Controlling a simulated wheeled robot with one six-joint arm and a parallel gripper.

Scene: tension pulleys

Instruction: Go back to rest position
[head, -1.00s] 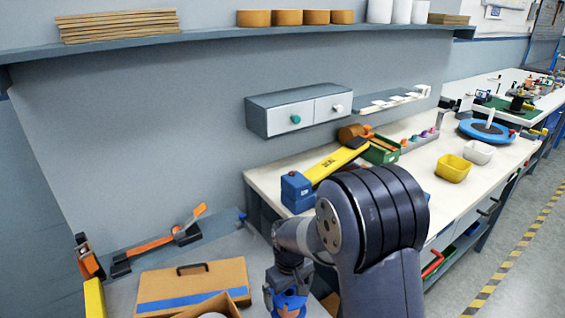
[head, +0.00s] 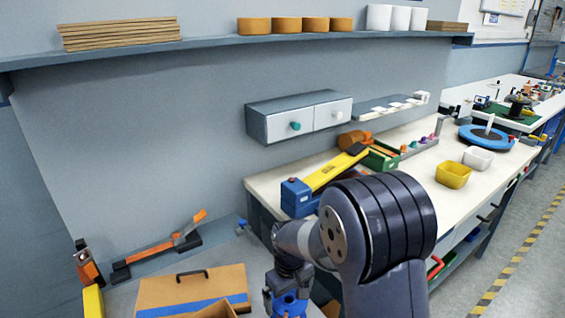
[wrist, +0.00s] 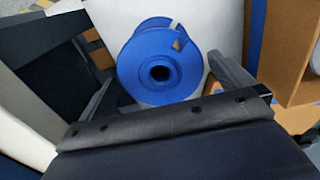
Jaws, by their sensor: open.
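My gripper (wrist: 172,92) is open in the wrist view, with its two fingers spread to the left and right. A blue round pulley-like part (wrist: 140,68) with a dark centre hole and a notch near its top lies beyond and between the fingers. I cannot tell whether the fingers touch it. In the head view a blue part (head: 288,304) shows at the bottom, just below my wrist, partly cut off by the frame edge. My arm hides part of the bench there.
A cardboard box with a blue stripe (head: 190,290) stands to the left of my wrist. An orange and black tool (head: 160,246) lies behind it. A workbench (head: 440,150) to the right carries a yellow bin (head: 453,174) and a blue box (head: 296,198). A shelf (head: 220,35) runs above.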

